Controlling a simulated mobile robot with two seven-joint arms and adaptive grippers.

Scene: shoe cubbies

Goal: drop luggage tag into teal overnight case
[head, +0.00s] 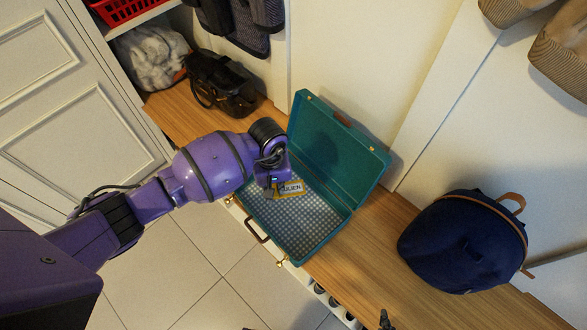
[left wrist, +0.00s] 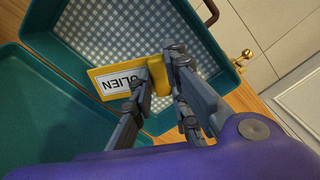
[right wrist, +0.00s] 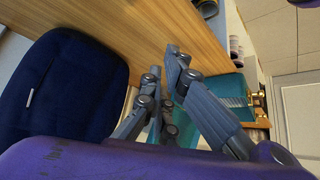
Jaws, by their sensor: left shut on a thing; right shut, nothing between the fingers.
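The teal overnight case (head: 349,147) lies open on the wooden bench, its lid leaning back and its checked lining (head: 299,225) bare. My left gripper (left wrist: 158,68) is over the case and shut on the yellow luggage tag (left wrist: 115,83), which has a white label with black letters. The tag also shows in the head view (head: 290,189), above the case's lining. Its exact height above the lining is hard to tell. My right gripper (right wrist: 166,66) is shut and empty in the right wrist view, near the bench; only a dark tip shows at the head view's bottom edge.
A navy backpack (head: 462,245) stands on the bench (head: 372,252) right of the case. A black bag (head: 222,84) and a grey bundle (head: 150,58) are at the upper left. Shoes sit in cubbies below the bench. Hanging bags are above.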

